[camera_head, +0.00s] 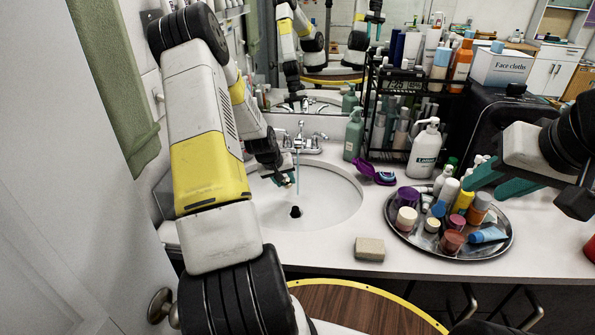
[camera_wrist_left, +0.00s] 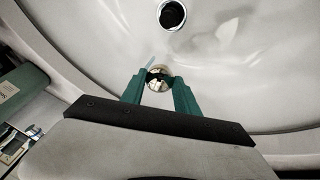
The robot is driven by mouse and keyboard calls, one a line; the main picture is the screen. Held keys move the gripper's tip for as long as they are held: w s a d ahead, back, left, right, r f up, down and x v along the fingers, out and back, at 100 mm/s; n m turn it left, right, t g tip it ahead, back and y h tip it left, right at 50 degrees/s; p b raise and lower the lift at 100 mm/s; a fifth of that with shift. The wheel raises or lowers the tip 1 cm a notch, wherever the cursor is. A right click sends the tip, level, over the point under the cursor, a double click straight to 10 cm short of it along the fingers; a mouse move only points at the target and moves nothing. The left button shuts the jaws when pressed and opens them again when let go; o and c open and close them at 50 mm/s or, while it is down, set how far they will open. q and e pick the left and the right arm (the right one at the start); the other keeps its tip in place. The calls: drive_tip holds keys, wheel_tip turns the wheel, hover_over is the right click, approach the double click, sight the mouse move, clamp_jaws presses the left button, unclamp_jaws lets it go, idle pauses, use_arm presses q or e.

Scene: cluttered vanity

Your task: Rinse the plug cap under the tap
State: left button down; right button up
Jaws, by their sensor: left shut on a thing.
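My left gripper (camera_head: 288,182) is over the white sink basin (camera_head: 335,205), near the tap (camera_head: 302,138). In the left wrist view its green fingers (camera_wrist_left: 159,88) are shut on the plug cap (camera_wrist_left: 159,79), a small round metallic piece with dark parts. A thin bluish stream of water (camera_head: 298,168) falls from the spout right beside the fingertips. In the wrist view a pale blue streak (camera_wrist_left: 148,62) shows by the cap; whether it touches the cap is unclear. The dark drain hole (camera_head: 295,211) is open below. My right gripper (camera_head: 482,190) is open and empty above the tray.
A round metal tray (camera_head: 497,248) with several bottles and jars stands right of the sink. A beige block (camera_head: 370,249) lies at the counter's front edge. A purple item (camera_head: 378,174), a lotion bottle (camera_head: 425,150) and a black rack (camera_head: 390,120) stand behind.

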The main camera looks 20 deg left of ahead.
use_arm(q)
drive_tip(key=shift+w+d+f, duration=0.15)
drive_tip(key=shift+w+f, duration=0.05)
drive_tip(key=shift+w, duration=0.7)
drive_tip(key=shift+w+d+f, duration=0.1)
drive_tip(key=shift+w+f, duration=0.05)
drive_tip(key=shift+w, duration=0.7)
drive_tip(key=shift+w+d+f, duration=0.15)
drive_tip(key=shift+w+f, duration=0.05)
drive_tip(key=shift+w, duration=0.7)
drive_tip(key=shift+w+d, duration=0.1)
drive_tip(key=shift+d, duration=0.1)
drive_tip(key=shift+w+d, duration=0.2)
drive_tip(key=shift+d, duration=0.1)
drive_tip(key=shift+a, duration=0.1)
drive_tip(key=shift+s+a, duration=0.3)
drive_tip(key=shift+a, duration=0.1)
drive_tip(key=shift+w+d, duration=0.1)
drive_tip(key=shift+d, duration=0.05)
drive_tip(key=shift+w+d, duration=0.2)
drive_tip(key=shift+d, duration=0.15)
